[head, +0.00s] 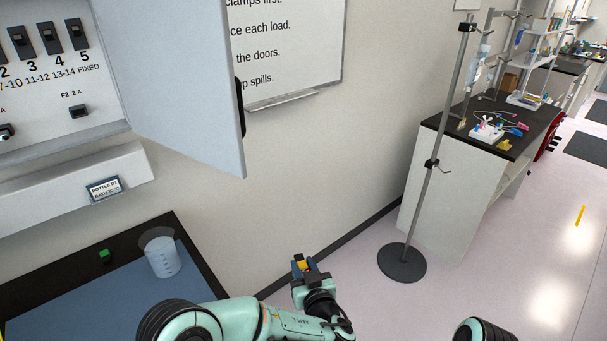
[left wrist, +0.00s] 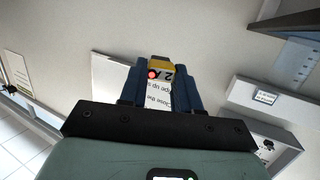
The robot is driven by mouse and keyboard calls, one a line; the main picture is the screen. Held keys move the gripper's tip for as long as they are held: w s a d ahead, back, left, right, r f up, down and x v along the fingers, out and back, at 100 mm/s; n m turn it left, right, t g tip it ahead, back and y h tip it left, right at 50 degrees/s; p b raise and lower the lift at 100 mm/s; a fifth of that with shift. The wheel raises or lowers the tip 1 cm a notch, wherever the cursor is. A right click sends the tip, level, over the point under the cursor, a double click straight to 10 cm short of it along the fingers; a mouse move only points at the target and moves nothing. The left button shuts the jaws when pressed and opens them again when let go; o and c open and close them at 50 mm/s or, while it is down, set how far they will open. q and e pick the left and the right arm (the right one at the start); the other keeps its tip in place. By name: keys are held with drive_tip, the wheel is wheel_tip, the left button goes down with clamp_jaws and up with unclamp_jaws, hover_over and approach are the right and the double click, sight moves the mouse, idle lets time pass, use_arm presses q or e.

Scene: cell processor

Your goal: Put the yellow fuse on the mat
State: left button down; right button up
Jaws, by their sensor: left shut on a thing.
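The yellow fuse (left wrist: 160,62) is between the blue fingers of my left gripper (left wrist: 159,82) in the left wrist view. It has a red dot and a "2" on its face. In the head view the left gripper (head: 303,264) is shut on the fuse (head: 302,265), above the floor and right of the table. The blue mat (head: 90,305) lies on the dark-edged table at lower left, away from the gripper. My right gripper does not show.
A grey cabinet door (head: 185,85) hangs open above. A pole stand (head: 401,262) is on the floor to the right. The mat's visible front part is clear.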

use_arm(q)
drive_tip(key=s+a+f, duration=0.2)
drive_tip(key=a, duration=0.6)
drive_tip(key=s+a+f, duration=0.2)
drive_tip(key=a+f, duration=0.1)
drive_tip(key=a, duration=0.6)
drive_tip(key=shift+s, duration=0.4)
